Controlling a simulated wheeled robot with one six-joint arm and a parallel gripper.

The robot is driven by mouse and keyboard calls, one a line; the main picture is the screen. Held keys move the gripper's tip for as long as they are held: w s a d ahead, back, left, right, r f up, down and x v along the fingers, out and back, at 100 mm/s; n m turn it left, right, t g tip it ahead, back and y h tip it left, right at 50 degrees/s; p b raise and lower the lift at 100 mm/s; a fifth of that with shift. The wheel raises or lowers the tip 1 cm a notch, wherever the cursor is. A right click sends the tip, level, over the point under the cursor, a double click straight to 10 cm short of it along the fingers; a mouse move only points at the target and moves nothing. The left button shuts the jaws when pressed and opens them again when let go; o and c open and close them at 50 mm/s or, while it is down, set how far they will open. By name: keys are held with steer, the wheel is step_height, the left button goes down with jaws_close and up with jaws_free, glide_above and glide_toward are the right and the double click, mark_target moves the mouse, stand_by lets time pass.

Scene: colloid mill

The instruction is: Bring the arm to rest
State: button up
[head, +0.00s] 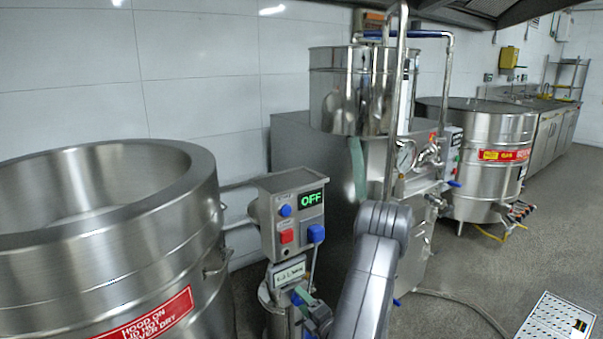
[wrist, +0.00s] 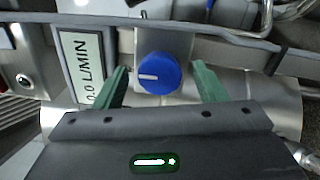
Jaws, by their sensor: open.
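My gripper (wrist: 163,76) is open in the wrist view, with one green finger on each side of a round blue knob (wrist: 159,73). The knob has a white mark and sits on a metal body. I see a gap at each side of the knob, and cannot tell whether a finger touches it. A flow label (wrist: 92,70) reading 0.0 L/MIN is to its left. In the head view my grey arm (head: 375,265) reaches down at the front centre, and its gripper is low by the flow display (head: 289,273), partly hidden.
A control box (head: 290,215) with a green OFF display stands just above the gripper. A large steel vessel (head: 110,230) is at left. The steel mill with its hopper (head: 340,90) stands behind the arm. Another vessel (head: 490,130) is at right. The floor (head: 460,270) at right is mostly clear.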

steer(key=n+b, duration=0.4)
steer(key=n, duration=0.3)
steer(key=shift+f, duration=0.1)
steer(key=shift+n+b, duration=0.7)
steer(key=shift+n, duration=0.1)
steer(key=shift+g, duration=0.3)
steer(key=shift+r, duration=0.25)
